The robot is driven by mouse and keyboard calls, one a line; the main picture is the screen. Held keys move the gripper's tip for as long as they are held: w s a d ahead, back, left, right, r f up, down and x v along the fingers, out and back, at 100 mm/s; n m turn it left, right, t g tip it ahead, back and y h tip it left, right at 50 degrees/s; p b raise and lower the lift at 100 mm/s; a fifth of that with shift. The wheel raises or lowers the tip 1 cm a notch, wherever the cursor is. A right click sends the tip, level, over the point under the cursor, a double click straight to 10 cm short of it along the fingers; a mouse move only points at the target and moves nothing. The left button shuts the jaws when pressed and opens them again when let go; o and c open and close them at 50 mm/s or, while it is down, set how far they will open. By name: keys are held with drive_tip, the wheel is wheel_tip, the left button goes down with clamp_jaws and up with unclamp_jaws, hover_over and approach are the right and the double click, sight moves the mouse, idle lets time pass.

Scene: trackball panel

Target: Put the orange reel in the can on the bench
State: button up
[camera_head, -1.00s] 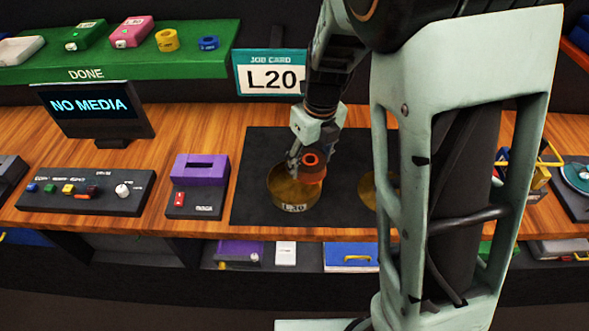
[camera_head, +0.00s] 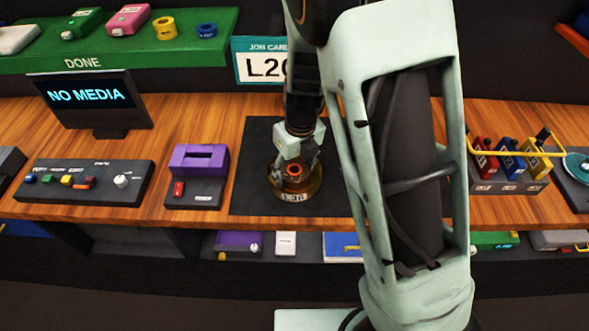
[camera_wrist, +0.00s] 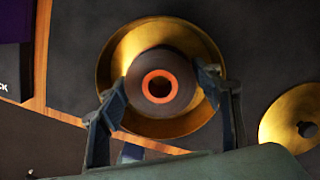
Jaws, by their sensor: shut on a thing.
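The orange reel (camera_head: 294,173) is held by my gripper (camera_head: 296,162) over the brass can labelled L30 (camera_head: 293,196) on the dark mat. In the wrist view the reel (camera_wrist: 158,88) shows end-on, with an orange hub and a dark rim. My gripper's two fingers (camera_wrist: 162,88) are shut on its left and right sides. The can's wide brass rim (camera_wrist: 118,50) rings the reel from behind in that view. Whether the reel's lower edge is below the rim cannot be told. The can's inside is mostly hidden by the reel.
A second brass disc (camera_wrist: 290,118) with a dark centre hole lies right of the can; my arm hides it in the head view. A purple slotted box (camera_head: 198,160) stands left of the mat (camera_head: 255,135). A job card (camera_head: 262,60) stands behind.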

drive_tip(key=o, duration=1)
drive_tip(key=shift+f, duration=0.1)
drive_tip(key=r, duration=0.4)
drive_tip(key=s+r+p, duration=0.1)
drive_tip(key=r, duration=0.7)
drive_tip(key=shift+s+d+r+p, duration=0.1)
drive_tip(key=shift+s+d+p, duration=0.05)
drive_tip(key=shift+d+p, duration=0.25)
